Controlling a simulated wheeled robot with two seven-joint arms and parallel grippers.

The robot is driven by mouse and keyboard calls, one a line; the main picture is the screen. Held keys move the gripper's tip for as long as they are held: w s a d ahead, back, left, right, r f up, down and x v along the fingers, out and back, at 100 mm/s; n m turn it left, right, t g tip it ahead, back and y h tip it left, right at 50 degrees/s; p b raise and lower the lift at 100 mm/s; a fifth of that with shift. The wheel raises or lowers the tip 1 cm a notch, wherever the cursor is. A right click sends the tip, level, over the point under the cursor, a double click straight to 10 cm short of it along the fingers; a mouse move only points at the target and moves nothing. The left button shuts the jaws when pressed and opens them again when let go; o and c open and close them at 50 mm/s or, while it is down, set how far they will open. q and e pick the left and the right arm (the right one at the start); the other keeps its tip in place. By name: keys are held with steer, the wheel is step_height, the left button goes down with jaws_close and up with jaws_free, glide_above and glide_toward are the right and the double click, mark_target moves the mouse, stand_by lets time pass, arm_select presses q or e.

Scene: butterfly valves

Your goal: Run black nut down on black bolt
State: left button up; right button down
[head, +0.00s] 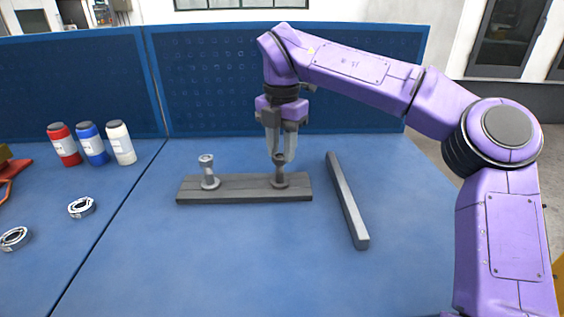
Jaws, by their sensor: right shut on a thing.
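A dark grey block (245,190) lies on the blue table, with two upright bolts on it. The black bolt (279,178) stands near the block's right end, on a round dark base. My right gripper (279,157) points straight down over this bolt. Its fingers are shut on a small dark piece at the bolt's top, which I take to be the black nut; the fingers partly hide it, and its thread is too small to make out. A lighter grey bolt (208,174) with a wider top stands near the block's left end. My left gripper is not in view.
A long grey bar (347,200) lies right of the block. Two metal rings, one nearer (15,238) and one farther (81,207), lie at left. Red (64,146), blue (92,144) and white (121,143) bottles stand behind. Blue panels (270,80) close the back. The front table is clear.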

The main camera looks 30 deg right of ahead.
steer(key=shift+a+f+m+b, duration=0.1)
steer(key=shift+f+m+b, duration=0.35)
steer(key=shift+m+b, duration=0.35)
steer(key=c, duration=0.7)
jaws_free()
steer(key=shift+r+p, duration=0.5)
steer(key=shift+p, duration=0.3)
steer(key=shift+c, duration=0.2)
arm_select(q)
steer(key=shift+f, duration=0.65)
arm_select(e)
steer(key=shift+s, duration=0.1)
arm_select(q)
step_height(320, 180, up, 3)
steer(key=p, duration=0.3)
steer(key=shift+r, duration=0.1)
arm_select(e)
step_height(320, 180, up, 11)
steer(key=shift+f, duration=0.2)
